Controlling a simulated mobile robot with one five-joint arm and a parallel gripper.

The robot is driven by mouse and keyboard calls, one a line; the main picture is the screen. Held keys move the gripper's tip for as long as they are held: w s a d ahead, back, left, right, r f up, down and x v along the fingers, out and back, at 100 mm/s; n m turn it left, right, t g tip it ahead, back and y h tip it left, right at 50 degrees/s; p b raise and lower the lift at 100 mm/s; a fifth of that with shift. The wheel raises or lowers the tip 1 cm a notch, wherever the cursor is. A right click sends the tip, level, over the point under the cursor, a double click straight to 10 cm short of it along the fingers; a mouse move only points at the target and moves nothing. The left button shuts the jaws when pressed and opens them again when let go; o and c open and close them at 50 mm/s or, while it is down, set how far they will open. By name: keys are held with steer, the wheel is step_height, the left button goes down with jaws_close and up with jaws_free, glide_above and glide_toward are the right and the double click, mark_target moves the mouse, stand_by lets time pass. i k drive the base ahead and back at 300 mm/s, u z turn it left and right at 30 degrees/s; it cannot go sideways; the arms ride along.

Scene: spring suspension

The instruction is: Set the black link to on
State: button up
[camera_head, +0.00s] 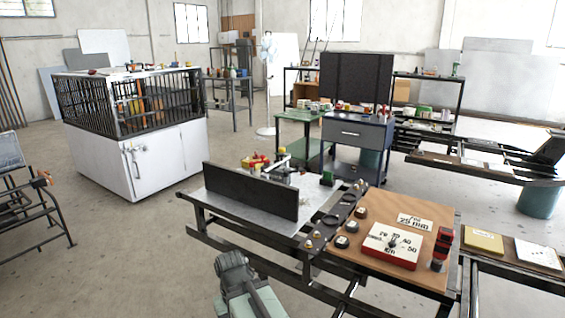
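I cannot tell for sure which part is the black link. Black parts show on the near workbench: a dark strip (335,216) with several small round knobs, and small black pieces beside the white and red dial box (392,246). A red and black upright device (440,247) stands at the board's right edge. My gripper (232,268) seems to be the grey end of my arm at the bottom centre, in front of the bench and apart from it. Its fingers cannot be made out, so its opening is unclear.
A tall black panel (250,191) stands along the bench's left front. A wooden board (420,212) carries the dial box and a "25 mm" label. A white caged cabinet (140,163) stands at left. A low rack (520,262) extends right.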

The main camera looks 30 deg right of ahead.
mark_target(286, 173)
steer(key=i, duration=0.9)
steer(key=z, duration=0.05)
